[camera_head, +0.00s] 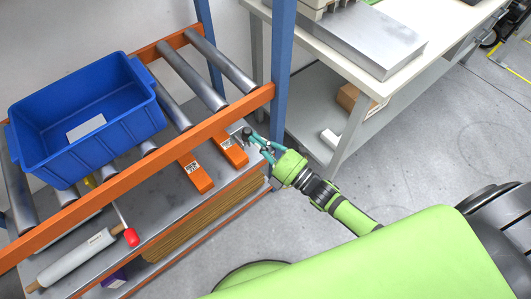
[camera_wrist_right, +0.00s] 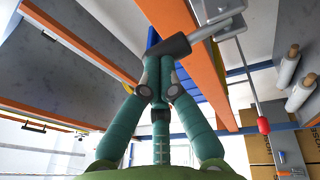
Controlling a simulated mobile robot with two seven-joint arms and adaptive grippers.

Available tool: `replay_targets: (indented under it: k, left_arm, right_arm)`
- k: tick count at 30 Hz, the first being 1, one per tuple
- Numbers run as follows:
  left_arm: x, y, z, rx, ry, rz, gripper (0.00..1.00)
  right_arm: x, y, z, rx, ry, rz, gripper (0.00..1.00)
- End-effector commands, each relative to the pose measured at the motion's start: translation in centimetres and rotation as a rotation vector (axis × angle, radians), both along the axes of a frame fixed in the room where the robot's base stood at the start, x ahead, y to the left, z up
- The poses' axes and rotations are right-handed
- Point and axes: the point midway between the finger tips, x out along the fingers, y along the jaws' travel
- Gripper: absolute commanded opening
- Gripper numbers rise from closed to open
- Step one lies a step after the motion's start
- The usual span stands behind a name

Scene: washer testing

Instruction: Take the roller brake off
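The roller brake appears as a dark grey cylindrical handle (camera_wrist_right: 166,48) on a metal bracket (camera_wrist_right: 218,27) at the orange rail. In the head view this metal piece (camera_head: 240,131) sits at the rail's right end, mostly small and partly covered. My right gripper (camera_head: 254,138) reaches it from the right. In the wrist view my teal fingers (camera_wrist_right: 157,68) come together at the handle and appear closed on it. The exact contact behind the handle is hidden. My left gripper is in neither view.
A blue bin (camera_head: 50,122) stands on the rollers (camera_head: 222,62). Orange labelled pieces (camera_head: 197,175) lie below the orange rail (camera_head: 150,160). A blue post (camera_head: 282,60) rises beside my right gripper. A red knob (camera_head: 131,237) hangs on a rod.

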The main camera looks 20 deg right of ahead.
Motion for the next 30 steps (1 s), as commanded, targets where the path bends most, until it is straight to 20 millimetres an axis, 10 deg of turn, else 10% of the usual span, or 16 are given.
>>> replay_targets:
  k: [5,30]
  left_arm:
    - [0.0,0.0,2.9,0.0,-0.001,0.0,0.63]
    - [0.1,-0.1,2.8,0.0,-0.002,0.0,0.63]
  right_arm:
    - [0.6,0.2,1.0,-0.03,0.078,0.0,0.0]
    - [1.5,0.5,1.1,-0.033,0.087,-0.001,0.0]
